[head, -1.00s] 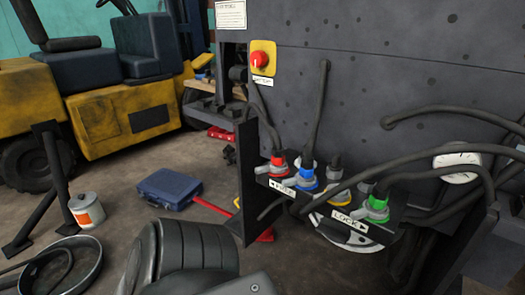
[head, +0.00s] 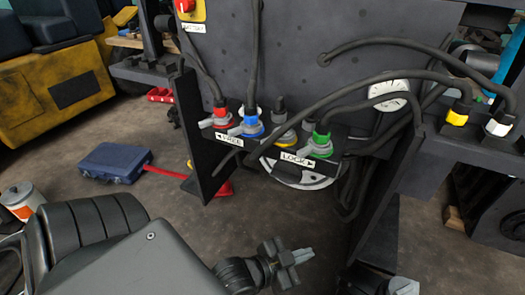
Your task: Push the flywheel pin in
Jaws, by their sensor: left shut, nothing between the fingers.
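A metallic round disc, which looks like the flywheel (head: 300,178), shows partly below the valve bracket; the bracket and its labels hide its upper part. I cannot make out a separate flywheel pin. My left gripper (head: 298,258) is low in the middle of the head view, below and apart from the disc. Its grey fingers are shut and empty. A dark part with a light grey piece at the bottom edge looks like my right gripper (head: 403,287); it is cut off, so its jaws cannot be read.
The bracket holds red, blue, yellow and green hose couplings (head: 320,139) with FREE and LOCK labels. Black hoses arch to the right, past a white gauge (head: 389,95). A dark upright plate (head: 197,140) stands left. A blue case (head: 115,162) lies on the floor.

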